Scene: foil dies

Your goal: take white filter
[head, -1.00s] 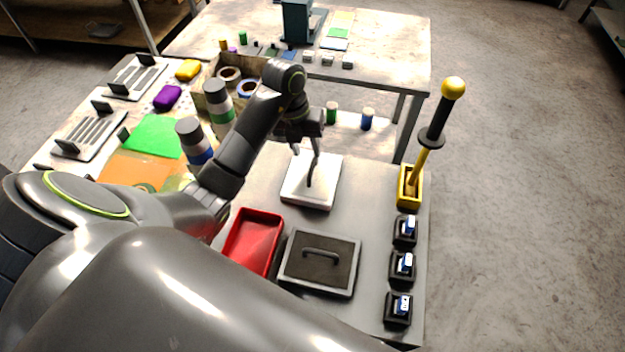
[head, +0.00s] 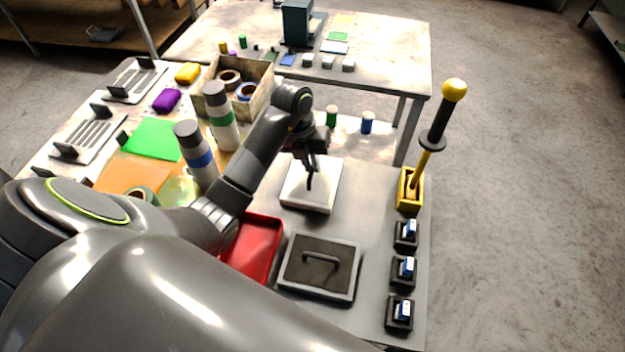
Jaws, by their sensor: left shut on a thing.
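The white filter (head: 326,189) is a flat white square block lying on the grey bench top in the middle of the view. My left gripper (head: 310,178) reaches down over it from above left. Its dark fingers are shut at the middle of the filter, which still lies on the bench. The exact grip point is small and partly hidden by the fingers. My right gripper is not in view.
A red tray (head: 262,243) and a dark lidded box with a handle (head: 319,287) stand in front. A yellow holder with a tall plunger (head: 409,199) and several black holders line the right edge. Two striped bottles (head: 220,122) stand left of the arm.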

